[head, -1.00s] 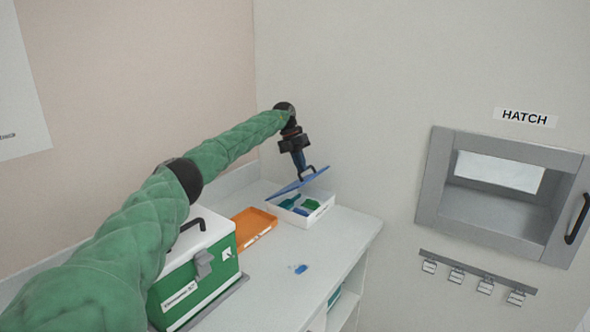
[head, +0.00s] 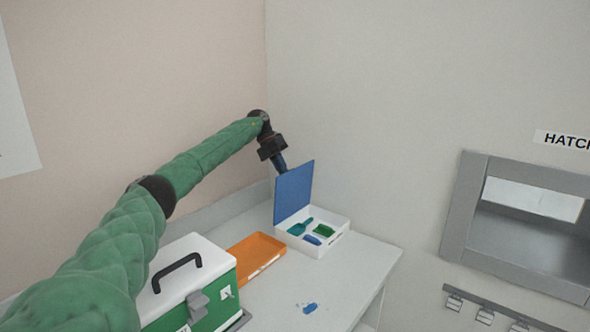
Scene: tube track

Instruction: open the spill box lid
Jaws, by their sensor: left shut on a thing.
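The white spill box (head: 319,248) stands on the counter near the back wall. Its blue lid (head: 294,192) stands nearly upright at the box's left side. Inside the open box lie a teal scoop (head: 298,228), a green item (head: 324,231) and a blue item (head: 312,240). My left gripper (head: 282,170) is at the upper part of the lid, behind it, and shut on it; the lid hides the fingertips and the lid's handle. My right gripper is not in view.
A green and white case (head: 190,277) with a black handle stands nearer. A small blue object (head: 310,308) lies on the counter (head: 345,285). A grey hatch (head: 520,222) is in the wall at right.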

